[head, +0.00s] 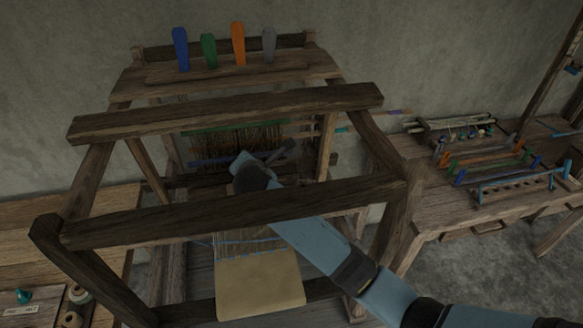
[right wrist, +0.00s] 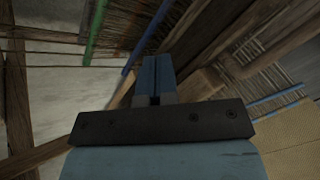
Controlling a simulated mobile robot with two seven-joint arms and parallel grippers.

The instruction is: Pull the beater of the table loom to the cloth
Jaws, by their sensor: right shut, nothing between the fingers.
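The table loom (head: 225,105) is a dark wooden frame with a beige cloth (head: 260,285) at its lower front. The cloth also shows at the right edge of the right wrist view (right wrist: 300,135). In that view a wooden beam with a comb of fine wires, which looks like the beater (right wrist: 270,40), lies to the right of my fingers. In the head view the beater is largely hidden by the front crossbar and my arm. My right gripper (right wrist: 157,62) is shut and empty, inside the frame; I cannot tell whether it touches the beater. My left gripper is out of view.
The front crossbar (head: 230,213) and upper beam (head: 230,112) bound the space around my right arm. Heddles hang from a green bar (head: 225,127) behind my gripper. Colored pegs stand on the loom's top. A side table (head: 455,205) with racks is at the right.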

